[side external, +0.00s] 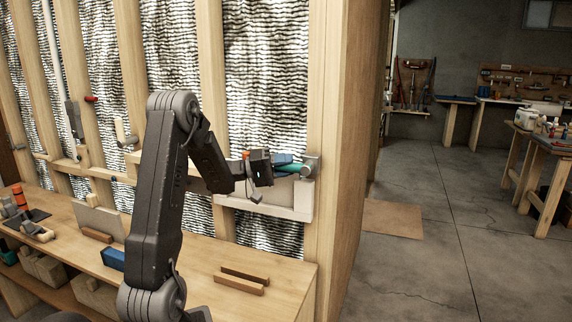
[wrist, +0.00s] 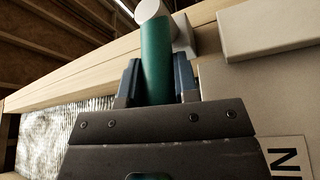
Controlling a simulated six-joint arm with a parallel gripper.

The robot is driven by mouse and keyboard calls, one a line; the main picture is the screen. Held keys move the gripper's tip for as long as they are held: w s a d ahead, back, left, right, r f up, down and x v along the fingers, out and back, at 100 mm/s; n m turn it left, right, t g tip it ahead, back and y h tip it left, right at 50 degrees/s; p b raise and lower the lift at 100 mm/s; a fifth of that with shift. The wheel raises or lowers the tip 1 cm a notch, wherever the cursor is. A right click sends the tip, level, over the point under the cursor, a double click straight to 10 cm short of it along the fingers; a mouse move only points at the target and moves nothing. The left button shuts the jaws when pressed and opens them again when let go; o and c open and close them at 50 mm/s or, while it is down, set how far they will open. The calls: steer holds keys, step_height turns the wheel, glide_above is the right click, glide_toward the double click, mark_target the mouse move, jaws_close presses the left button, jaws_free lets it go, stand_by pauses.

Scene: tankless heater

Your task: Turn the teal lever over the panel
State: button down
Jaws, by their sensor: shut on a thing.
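The teal lever (wrist: 156,58) shows in the wrist view as a rounded bar between the two blue fingers of my gripper (wrist: 157,80). My gripper is shut on the lever. The lever's far end meets a pale round pivot (wrist: 150,10). In the side view, my gripper (side external: 288,166) reaches right to the wall, and a small part of the teal lever (side external: 301,169) shows by the grey pivot fitting (side external: 312,166). The pale panel (side external: 265,205) lies just below the lever on the wood frame. My fingers hide part of the lever.
A wooden workbench (side external: 205,262) runs below, with wooden blocks (side external: 240,281) and a blue block (side external: 112,258) on it. A stud wall with foil insulation (side external: 265,85) stands behind my arm. The floor (side external: 430,270) to the right is open.

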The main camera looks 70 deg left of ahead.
stand_by(0.3)
steer(key=c, duration=0.9)
jaws_free()
steer(key=shift+o, duration=0.2)
steer(key=shift+s+a+f, duration=0.1)
steer(key=shift+s+a, duration=0.1)
steer(key=shift+s, duration=0.2)
steer(key=r, duration=0.2)
steer(key=s+r, duration=0.1)
steer(key=r, duration=0.1)
steer(key=s+r, duration=0.1)
steer(key=r, duration=0.1)
steer(key=shift+a+r, duration=0.4)
